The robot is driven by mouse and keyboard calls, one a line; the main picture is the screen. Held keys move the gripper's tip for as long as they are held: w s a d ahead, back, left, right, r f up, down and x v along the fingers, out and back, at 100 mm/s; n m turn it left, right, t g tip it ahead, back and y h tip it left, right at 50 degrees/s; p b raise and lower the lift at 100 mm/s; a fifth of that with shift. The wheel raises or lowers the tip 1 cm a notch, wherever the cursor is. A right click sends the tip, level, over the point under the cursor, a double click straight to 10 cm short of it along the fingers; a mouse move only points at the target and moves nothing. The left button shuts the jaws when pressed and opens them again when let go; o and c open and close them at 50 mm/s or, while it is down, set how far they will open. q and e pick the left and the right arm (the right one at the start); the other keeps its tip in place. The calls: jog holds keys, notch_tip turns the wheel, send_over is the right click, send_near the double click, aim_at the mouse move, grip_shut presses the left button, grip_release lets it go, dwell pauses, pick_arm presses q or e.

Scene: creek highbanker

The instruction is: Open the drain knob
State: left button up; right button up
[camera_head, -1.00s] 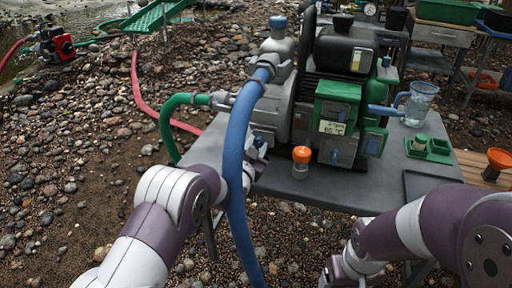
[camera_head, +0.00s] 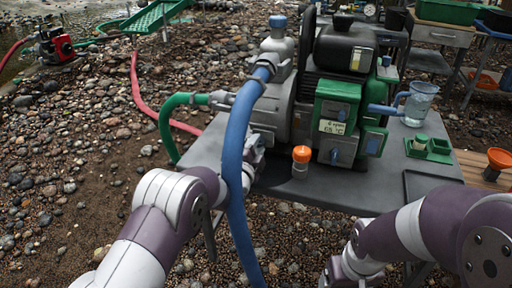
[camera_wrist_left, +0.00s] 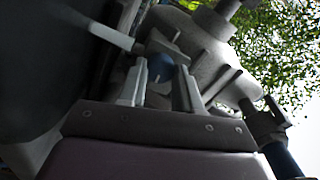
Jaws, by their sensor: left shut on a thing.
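The drain knob, a small rounded blue knob (camera_wrist_left: 158,68), shows between the fingers in the left wrist view, beside the grey pump casing (camera_wrist_left: 205,38). My left gripper (camera_wrist_left: 160,84) is shut on it, one finger on each side. In the head view my left gripper (camera_head: 255,157) is at the lower side of the grey pump housing, partly behind the blue hose. The knob itself is hidden there by the hand and hose.
The blue hose (camera_head: 237,150) hangs in front of my left wrist. The green hose (camera_head: 170,128) lies to its left. A clear jug (camera_head: 419,104) stands further right.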

pick_arm(q)
jog(key=shift+m, duration=0.6)
jog(key=o, duration=1)
jog(key=shift+o, duration=0.2)
jog(key=shift+s, duration=0.1)
jog(key=shift+s+a, duration=0.15)
jog(key=shift+s, duration=0.15)
jog(key=p+v, duration=0.3)
jog(key=v, duration=0.9)
jog(key=shift+p, duration=0.3)
